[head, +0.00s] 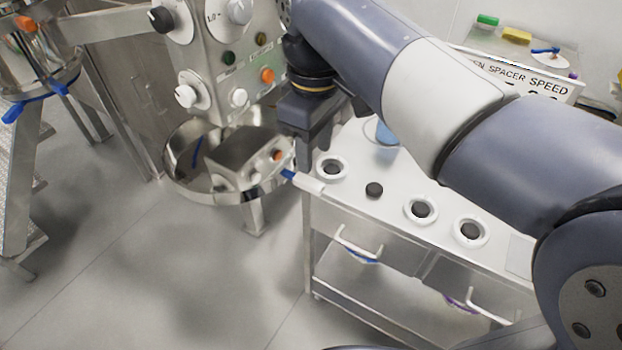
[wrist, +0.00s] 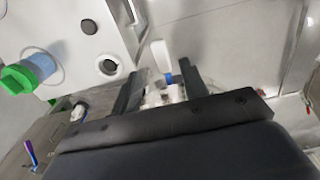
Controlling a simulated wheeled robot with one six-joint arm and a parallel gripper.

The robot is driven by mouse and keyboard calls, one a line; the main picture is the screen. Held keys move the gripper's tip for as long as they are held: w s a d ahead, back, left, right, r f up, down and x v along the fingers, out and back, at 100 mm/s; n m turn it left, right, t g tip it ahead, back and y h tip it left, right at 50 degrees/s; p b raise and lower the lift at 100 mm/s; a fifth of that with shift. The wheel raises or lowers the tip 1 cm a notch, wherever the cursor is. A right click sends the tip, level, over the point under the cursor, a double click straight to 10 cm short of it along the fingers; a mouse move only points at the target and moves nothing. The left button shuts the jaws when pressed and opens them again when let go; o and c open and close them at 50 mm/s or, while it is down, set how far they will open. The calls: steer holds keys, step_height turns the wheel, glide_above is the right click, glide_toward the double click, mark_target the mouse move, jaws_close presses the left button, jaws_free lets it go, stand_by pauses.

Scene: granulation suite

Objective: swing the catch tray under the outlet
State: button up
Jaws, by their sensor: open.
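A round, shallow steel pan (head: 183,188), which looks like the catch tray, sits low beneath the machine's control panel. A box-shaped metal part (head: 233,158) with an orange button stands over its right side. A white handle (head: 310,184) with a blue collar sticks out to the right of that box; it also shows in the wrist view (wrist: 159,52). My gripper (head: 310,150) points down close above the handle. In the wrist view its two fingers (wrist: 158,88) are apart, with the blue collar seen between them. Whether they touch it I cannot tell. I cannot clearly make out the outlet.
A white-topped cart (head: 390,215) with ringed holes and drawer handles stands right of the handle. The control panel (head: 225,60) with knobs rises behind the pan. A steel vessel (head: 40,70) with blue levers is at far left. Floor (head: 130,270) is clear in front.

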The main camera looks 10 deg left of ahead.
mark_target(315, 183)
step_height(315, 183, down, 7)
steer(key=shift+b, duration=0.45)
steer(key=shift+c, duration=0.5)
jaws_close()
